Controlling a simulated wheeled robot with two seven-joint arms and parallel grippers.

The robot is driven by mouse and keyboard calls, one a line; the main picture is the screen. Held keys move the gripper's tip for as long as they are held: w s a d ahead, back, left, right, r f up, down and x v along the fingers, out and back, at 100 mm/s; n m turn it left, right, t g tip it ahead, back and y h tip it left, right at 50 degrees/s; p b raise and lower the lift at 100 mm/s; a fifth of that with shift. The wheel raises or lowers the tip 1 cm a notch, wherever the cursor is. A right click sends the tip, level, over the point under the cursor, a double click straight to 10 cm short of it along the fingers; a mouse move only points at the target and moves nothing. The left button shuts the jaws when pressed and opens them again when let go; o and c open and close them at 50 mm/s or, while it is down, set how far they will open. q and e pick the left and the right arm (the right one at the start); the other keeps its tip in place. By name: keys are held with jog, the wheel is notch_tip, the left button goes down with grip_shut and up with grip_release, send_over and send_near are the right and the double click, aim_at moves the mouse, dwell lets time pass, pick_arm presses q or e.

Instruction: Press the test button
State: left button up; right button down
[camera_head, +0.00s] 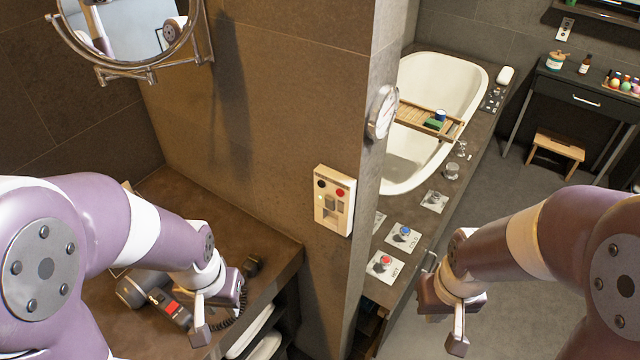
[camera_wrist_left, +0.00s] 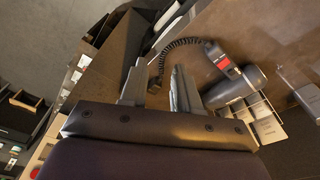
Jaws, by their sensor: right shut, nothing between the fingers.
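A cream wall plate (camera_head: 335,201) is fixed near the end of the brown tiled partition in the head view. It carries a black button (camera_head: 321,184) and a red button (camera_head: 340,193) at the top, with grey parts below. The lettering is too small to read. My left gripper (camera_head: 222,318) is below and left of the plate, over the counter by the hair dryer. Its fingers also show apart and empty in the left wrist view (camera_wrist_left: 161,68). My right gripper (camera_head: 457,345) is shut and empty, below and right of the plate, apart from it.
A hair dryer (camera_head: 166,303) with a coiled cord lies on the left counter (camera_head: 264,240). A round mirror (camera_head: 128,28) and a dial (camera_head: 382,113) project from the partition. Tap plates with red (camera_head: 386,260) and blue knobs line the bathtub (camera_head: 468,85) ledge.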

pick_arm(q)
grip_shut()
dwell(0.9)
dwell(0.5)
